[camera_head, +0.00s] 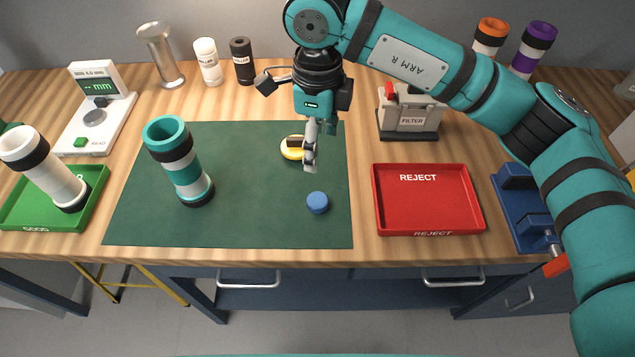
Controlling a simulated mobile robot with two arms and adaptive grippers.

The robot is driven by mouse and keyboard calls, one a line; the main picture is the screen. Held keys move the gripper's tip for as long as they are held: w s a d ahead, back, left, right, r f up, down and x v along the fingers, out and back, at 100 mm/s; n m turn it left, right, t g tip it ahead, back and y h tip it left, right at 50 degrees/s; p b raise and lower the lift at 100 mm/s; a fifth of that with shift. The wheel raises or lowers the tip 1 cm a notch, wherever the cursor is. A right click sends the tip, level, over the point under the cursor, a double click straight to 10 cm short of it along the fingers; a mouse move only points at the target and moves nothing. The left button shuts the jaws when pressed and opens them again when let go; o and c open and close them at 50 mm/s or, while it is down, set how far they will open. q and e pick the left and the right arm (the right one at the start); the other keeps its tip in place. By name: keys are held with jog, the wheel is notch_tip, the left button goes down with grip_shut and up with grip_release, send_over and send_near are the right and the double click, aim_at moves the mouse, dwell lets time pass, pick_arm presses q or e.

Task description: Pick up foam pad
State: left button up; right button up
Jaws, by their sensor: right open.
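A small round yellow-and-white pad (291,153) with a dark top lies on the green mat (250,228), partly hidden behind my right gripper. A short blue disc (317,203) lies nearer the mat's front edge. I cannot tell for sure which of the two is the foam pad. My right gripper (310,158) points down over the mat, just right of the yellow pad and behind the blue disc. It is open, seen nearly edge-on, with nothing visible held. Whether it touches the yellow pad is unclear. My left gripper is out of view.
A teal tube (181,163) stands on the mat's left. A white tube (45,170) stands in the green tray (95,205). A gauge (97,107) and rollers (207,62) are behind. The mat's front middle is clear.

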jog(key=p, duration=0.3)
send_near(317, 199)
jog(key=shift+s+d+f, duration=0.1)
jog(key=shift+s+f, duration=0.15)
jog(key=shift+s, duration=0.25)
notch_tip(317, 199, down, 3)
jog(key=shift+w+r, duration=0.1)
jog(key=shift+w, duration=0.05)
jog(key=shift+f+p, duration=0.7)
jog(key=shift+f, duration=0.15)
jog(key=f, duration=0.1)
jog(key=f+p, duration=0.1)
jog(key=f, duration=0.1)
jog(key=shift+w+f+p, duration=0.25)
jog(key=shift+f+p, duration=0.05)
jog(key=shift+f, duration=0.4)
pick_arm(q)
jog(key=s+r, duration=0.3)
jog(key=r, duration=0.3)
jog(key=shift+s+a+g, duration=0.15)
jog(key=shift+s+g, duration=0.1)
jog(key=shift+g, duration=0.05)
pick_arm(e)
jog(key=c, duration=0.9)
